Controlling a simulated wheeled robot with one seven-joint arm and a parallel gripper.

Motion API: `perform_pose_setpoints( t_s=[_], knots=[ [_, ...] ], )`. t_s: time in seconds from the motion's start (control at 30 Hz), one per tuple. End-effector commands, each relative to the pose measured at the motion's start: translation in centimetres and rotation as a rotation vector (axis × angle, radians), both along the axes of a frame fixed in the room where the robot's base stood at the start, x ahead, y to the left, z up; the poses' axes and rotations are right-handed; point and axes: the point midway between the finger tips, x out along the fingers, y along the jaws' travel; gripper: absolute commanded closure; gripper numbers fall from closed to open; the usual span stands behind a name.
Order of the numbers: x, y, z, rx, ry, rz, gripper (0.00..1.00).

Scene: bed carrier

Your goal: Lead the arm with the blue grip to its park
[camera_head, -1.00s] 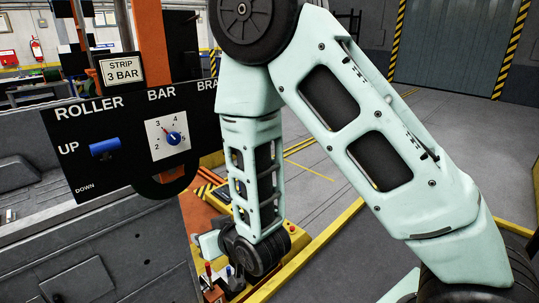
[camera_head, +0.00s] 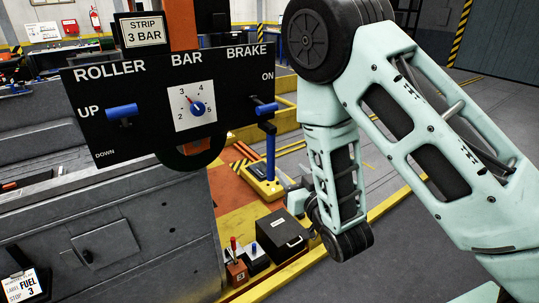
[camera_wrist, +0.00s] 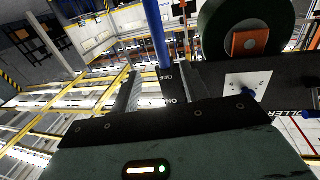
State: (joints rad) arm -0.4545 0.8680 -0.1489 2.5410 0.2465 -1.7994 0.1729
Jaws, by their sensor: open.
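A black panel (camera_head: 150,112) carries a roller lever with a blue grip (camera_head: 122,112) by UP, a dial with a blue knob (camera_head: 196,108), and a brake lever with a blue grip (camera_head: 265,108) near ON. Which blue part belongs to the arm is unclear. My gripper (camera_head: 298,200) is low beside the post, partly hidden by my wrist. In the wrist view, my gripper (camera_wrist: 160,92) is open, and a blue bar (camera_wrist: 160,35) shows beyond its fingertips, near upside-down OFF and ON lettering.
A black box (camera_head: 283,232) and small red-knobbed and blue-knobbed levers (camera_head: 240,262) sit on the yellow-edged platform below. A grey machine body (camera_head: 110,240) fills the left. Grey floor (camera_head: 400,250) is open at right.

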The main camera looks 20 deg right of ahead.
Motion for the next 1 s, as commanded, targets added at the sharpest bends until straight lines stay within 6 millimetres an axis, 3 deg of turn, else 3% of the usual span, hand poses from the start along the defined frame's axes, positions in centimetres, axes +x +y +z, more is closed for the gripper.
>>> perform_pose_setpoints(
  t_s=[0.83, 1.0],
  knots=[
    [3.9, 0.4, -0.4, 0.002, -0.002, 0.002, 0.55],
    [6.9, 0.7, 0.4, -0.001, 0.001, 0.002, 0.55]
  ],
)
